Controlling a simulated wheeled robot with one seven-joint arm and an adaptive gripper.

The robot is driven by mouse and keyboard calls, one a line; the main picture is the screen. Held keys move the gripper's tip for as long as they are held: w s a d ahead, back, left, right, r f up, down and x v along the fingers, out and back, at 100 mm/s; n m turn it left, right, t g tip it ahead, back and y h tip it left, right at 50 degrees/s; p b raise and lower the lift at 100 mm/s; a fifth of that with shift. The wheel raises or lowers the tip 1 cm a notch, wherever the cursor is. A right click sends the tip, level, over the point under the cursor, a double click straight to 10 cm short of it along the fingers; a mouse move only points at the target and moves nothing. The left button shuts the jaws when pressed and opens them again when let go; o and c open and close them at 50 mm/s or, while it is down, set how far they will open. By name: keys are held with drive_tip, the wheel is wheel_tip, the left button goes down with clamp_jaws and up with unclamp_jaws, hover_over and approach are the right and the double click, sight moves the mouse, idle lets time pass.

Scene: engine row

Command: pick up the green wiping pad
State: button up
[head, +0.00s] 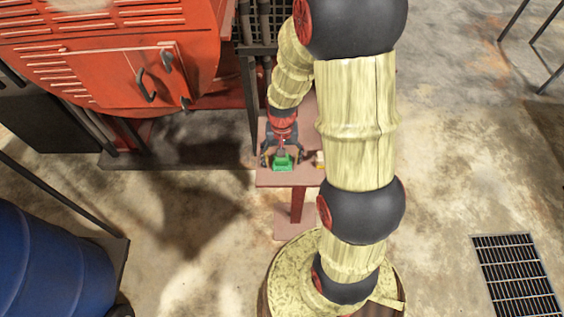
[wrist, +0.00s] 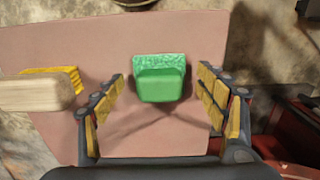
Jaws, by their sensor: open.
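The green wiping pad (head: 283,162) lies on a small reddish-brown table (head: 290,180). In the wrist view the pad (wrist: 160,84) has a smooth raised green block and a lighter textured strip along its far edge. My gripper (head: 283,156) is above the table at the pad. In the wrist view my gripper (wrist: 163,88) is open, with one finger left of the pad and one right. Clear gaps show between the pad and both fingers, and it is not held. How high the fingertips are above the tabletop I cannot tell.
A wooden block with yellow bristles, like a brush (wrist: 40,91), lies left of my left finger in the wrist view. In the head view a red machine (head: 110,50) stands left of the table, and a blue barrel (head: 50,265) at lower left.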

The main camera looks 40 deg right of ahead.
drive_tip(key=shift+c, duration=0.9)
drive_tip(key=c, duration=1.1)
drive_tip(key=shift+o, duration=0.2)
drive_tip(key=shift+r, duration=0.15)
drive_tip(key=shift+r+p, duration=0.35)
drive_tip(key=shift+r, duration=0.25)
wheel_tip(320, 180, up, 3)
drive_tip(key=shift+s+a+f+p, duration=0.1)
drive_tip(key=shift+f+p, duration=0.1)
drive_tip(key=shift+p, duration=0.45)
drive_tip(key=s+a+r+p, duration=0.4)
drive_tip(key=s+a+r, duration=0.5)
drive_tip(key=s, duration=0.1)
drive_tip(key=shift+a, duration=0.3)
